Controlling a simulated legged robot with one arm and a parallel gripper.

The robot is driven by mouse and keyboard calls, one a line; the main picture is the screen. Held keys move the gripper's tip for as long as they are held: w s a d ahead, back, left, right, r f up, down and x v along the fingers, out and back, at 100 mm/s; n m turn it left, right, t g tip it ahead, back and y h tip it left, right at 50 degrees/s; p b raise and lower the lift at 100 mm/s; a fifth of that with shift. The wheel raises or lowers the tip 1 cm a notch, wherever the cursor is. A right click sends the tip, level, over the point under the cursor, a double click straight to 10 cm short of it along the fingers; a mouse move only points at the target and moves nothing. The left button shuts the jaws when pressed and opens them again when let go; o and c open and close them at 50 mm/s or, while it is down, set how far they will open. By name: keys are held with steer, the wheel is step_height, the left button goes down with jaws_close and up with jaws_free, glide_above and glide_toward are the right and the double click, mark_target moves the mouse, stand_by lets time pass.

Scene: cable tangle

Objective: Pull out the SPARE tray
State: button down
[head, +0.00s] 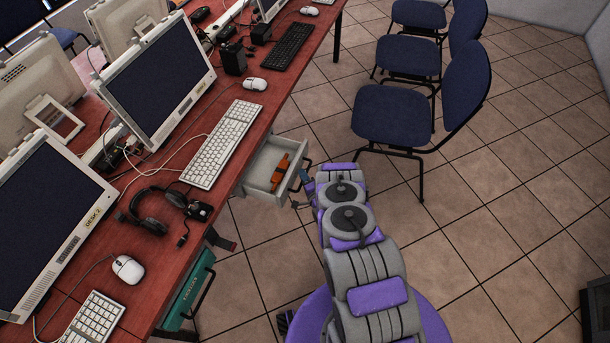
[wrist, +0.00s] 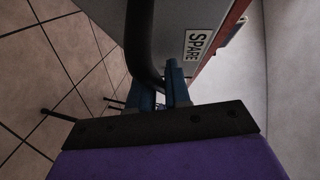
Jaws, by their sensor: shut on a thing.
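The SPARE tray (head: 262,184) is a grey tray standing out from under the red desk, with an orange item (head: 281,172) lying in it. In the wrist view its grey front carries a white SPARE label (wrist: 199,43). A dark bar handle (wrist: 139,40) runs along that front. My gripper (head: 304,187) is at the tray's front on the handle side. In the wrist view its blue fingers (wrist: 161,88) are shut on the handle. The exact contact is partly hidden.
The red desk (head: 84,262) holds monitors, keyboards, mice and a headset (head: 152,211). A green drawer unit (head: 190,290) is under the desk, nearer me. Blue chairs (head: 392,115) stand at the upper right.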

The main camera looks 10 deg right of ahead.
steer(key=shift+w+a+f, duration=0.15)
steer(key=shift+a, duration=0.25)
steer(key=shift+w+a+f, duration=0.1)
steer(key=shift+a, duration=0.3)
steer(key=c, duration=1.5)
jaws_free()
steer(key=shift+a, duration=0.35)
steer(key=shift+o, duration=1.4)
steer(key=shift+d+r, duration=0.1)
steer(key=shift+d, duration=0.2)
steer(key=shift+o, duration=0.2)
steer(key=shift+d, duration=0.95)
steer(key=p+v, duration=0.1)
steer(key=v, duration=1.6)
steer(key=shift+s, duration=0.2)
